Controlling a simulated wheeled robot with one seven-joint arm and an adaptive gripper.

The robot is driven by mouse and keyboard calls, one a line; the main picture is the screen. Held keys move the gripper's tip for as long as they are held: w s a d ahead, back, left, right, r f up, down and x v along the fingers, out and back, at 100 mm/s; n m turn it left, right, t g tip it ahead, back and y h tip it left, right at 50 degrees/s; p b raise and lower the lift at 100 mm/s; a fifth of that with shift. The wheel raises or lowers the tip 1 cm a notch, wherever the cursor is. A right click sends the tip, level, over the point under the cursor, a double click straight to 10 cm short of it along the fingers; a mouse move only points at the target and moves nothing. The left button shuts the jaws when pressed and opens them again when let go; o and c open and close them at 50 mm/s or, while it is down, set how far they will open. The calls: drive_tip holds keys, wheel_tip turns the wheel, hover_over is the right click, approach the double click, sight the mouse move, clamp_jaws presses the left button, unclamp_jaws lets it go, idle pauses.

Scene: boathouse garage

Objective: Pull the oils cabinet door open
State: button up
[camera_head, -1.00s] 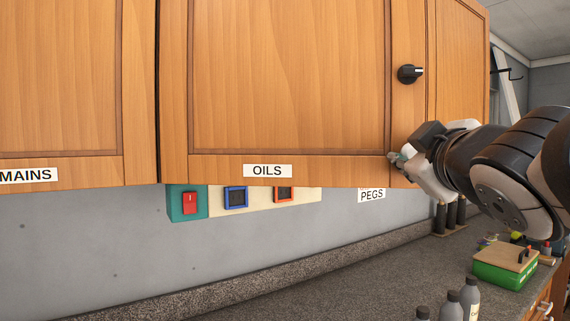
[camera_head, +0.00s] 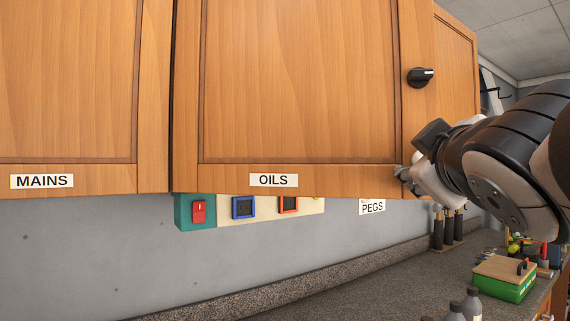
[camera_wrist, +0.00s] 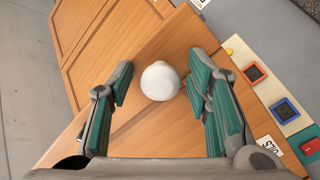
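The oils cabinet door (camera_head: 300,85) is a wooden panel with a white OILS label (camera_head: 273,180) on its bottom rail. It looks shut, level with its neighbour. A black knob with a pale mark (camera_head: 420,77) sits on its right stile. My gripper (camera_head: 404,178) is at the door's lower right corner, partly hidden by my wrist. In the wrist view, a round white knob (camera_wrist: 160,81) lies between the two green-padded fingers of my gripper (camera_wrist: 160,90). The fingers are apart, with wood showing on both sides of the knob. The head view does not show this knob clearly.
A MAINS cabinet (camera_head: 65,80) adjoins on the left. A PEGS label (camera_head: 372,207) shows beneath at right. A red switch (camera_head: 199,212) and coloured frames are on the wall below. The counter (camera_head: 370,285) holds grey bottles (camera_head: 471,304) and a green box (camera_head: 505,284).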

drive_tip(key=shift+a, duration=0.15)
drive_tip(key=v, duration=1.2)
